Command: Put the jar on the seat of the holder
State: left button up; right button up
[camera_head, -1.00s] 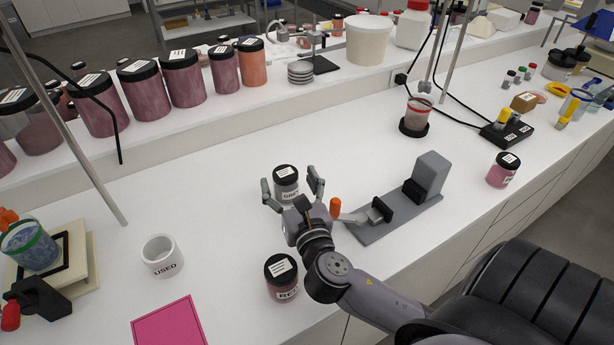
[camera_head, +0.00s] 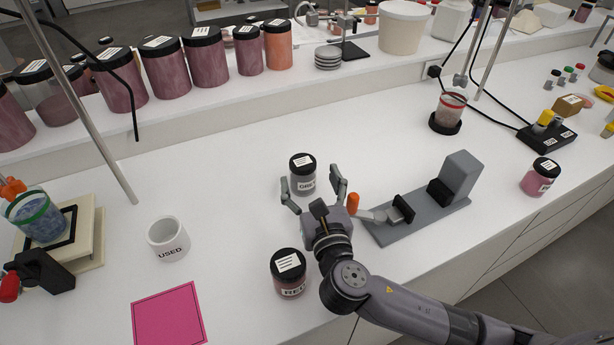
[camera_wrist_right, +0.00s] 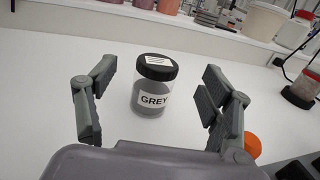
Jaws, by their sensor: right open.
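A small grey jar with a black lid and a GREY label (camera_head: 303,176) stands upright on the white bench. It also shows in the right wrist view (camera_wrist_right: 154,88), centred between the fingers. My right gripper (camera_head: 314,188) is open, its fingers (camera_wrist_right: 158,85) spread to either side of the jar with gaps; neither touches it. The holder (camera_head: 425,222) lies to the right of my gripper: a grey base with two black jaws standing apart, a grey block at its far end and an orange knob (camera_head: 353,203) at its near end. Its seat between the jaws looks empty. My left gripper is out of view.
A RED jar (camera_head: 289,272) stands beside my right wrist. A white USED cup (camera_head: 168,239) and a pink mat (camera_head: 170,315) are to the left. A pink jar (camera_head: 539,178) stands right of the holder. The bench behind the grey jar is clear.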

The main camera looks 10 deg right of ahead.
aim_at(306, 174)
jog(key=shift+f, duration=0.95)
jog(key=shift+w, duration=0.85)
jog(key=w+p, duration=0.1)
jog(key=w, duration=0.4)
jog(key=shift+d, duration=0.1)
jog(key=shift+w+f, duration=0.1)
jog(key=shift+w, duration=0.45)
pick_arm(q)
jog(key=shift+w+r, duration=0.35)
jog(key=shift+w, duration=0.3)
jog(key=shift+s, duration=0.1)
pick_arm(e)
jog(key=shift+s, duration=0.1)
jog(key=shift+c, duration=0.5)
jog(key=shift+c, duration=0.6)
jog(key=c, duration=1.2)
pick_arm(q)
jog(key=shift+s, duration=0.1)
pick_arm(e)
jog(key=shift+c, duration=0.2)
